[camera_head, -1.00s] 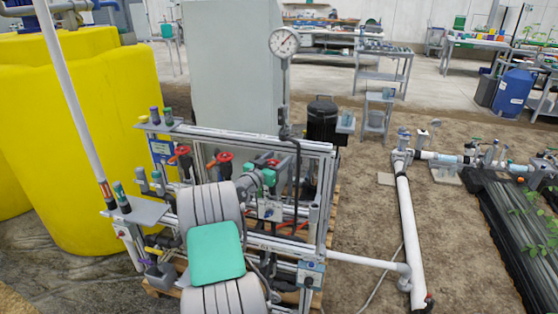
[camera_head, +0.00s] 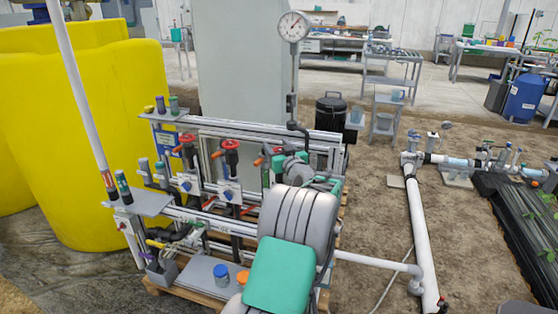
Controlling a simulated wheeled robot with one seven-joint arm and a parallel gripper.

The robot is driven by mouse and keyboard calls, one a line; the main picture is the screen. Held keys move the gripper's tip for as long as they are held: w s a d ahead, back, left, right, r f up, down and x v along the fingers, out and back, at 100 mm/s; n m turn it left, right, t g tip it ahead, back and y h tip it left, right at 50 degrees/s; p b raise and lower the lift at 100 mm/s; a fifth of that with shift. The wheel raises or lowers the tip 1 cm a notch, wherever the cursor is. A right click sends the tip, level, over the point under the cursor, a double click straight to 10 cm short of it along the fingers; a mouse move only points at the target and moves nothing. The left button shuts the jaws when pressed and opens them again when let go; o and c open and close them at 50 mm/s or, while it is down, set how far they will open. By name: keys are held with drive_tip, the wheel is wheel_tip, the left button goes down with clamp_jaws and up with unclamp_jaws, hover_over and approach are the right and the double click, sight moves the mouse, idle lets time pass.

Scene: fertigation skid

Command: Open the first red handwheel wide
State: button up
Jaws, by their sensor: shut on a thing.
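Three red handwheels stand in a row on the skid's pipework: the left one (camera_head: 187,138), the middle one (camera_head: 231,145) and the right one (camera_head: 277,150). The left and middle ones are free of my arm. My gripper (camera_head: 272,159) is at the right handwheel and appears shut on it. My grey and teal wrist lies just right of this wheel, and the fingertips are small and partly hidden. How far the wheel is turned cannot be told.
A pressure gauge (camera_head: 294,27) stands on a pipe behind the row. Yellow tanks (camera_head: 90,130) are at left. A blue-capped container (camera_head: 221,272) and an orange-capped one (camera_head: 243,278) sit at the front. A white pipe (camera_head: 423,235) runs along the soil at right.

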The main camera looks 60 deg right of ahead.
drive_tip(key=shift+f+n+t+y+b, duration=0.35)
drive_tip(key=shift+n+t+y+b, duration=0.5)
drive_tip(key=shift+y, duration=0.35)
drive_tip(key=shift+w+a+r+n+t+y, duration=0.1)
drive_tip(key=shift+a+r+n+t+y, duration=0.1)
drive_tip(key=shift+n+t+y, duration=0.3)
drive_tip(key=shift+w+a+r+n+t+y+p, duration=0.15)
drive_tip(key=shift+n+t+y+p, duration=0.3)
drive_tip(key=shift+y, duration=0.45)
drive_tip(key=shift+w+a+n+t+y+p, duration=0.1)
drive_tip(key=shift+a+n+t+y+p, duration=0.05)
drive_tip(key=shift+n+y+p, duration=0.4)
drive_tip(key=shift+a+n+t+y+p, duration=0.15)
drive_tip(key=shift+n+y+p, duration=0.2)
drive_tip(key=shift+y, duration=0.3)
drive_tip(key=shift+a+n+y+p, duration=0.1)
drive_tip(key=shift+n+y+p, duration=0.2)
drive_tip(key=shift+y, duration=0.1)
drive_tip(key=o, duration=1.2)
drive_tip(key=shift+w, duration=0.2)
drive_tip(key=shift+o, duration=0.9)
drive_tip(key=shift+s, duration=0.1)
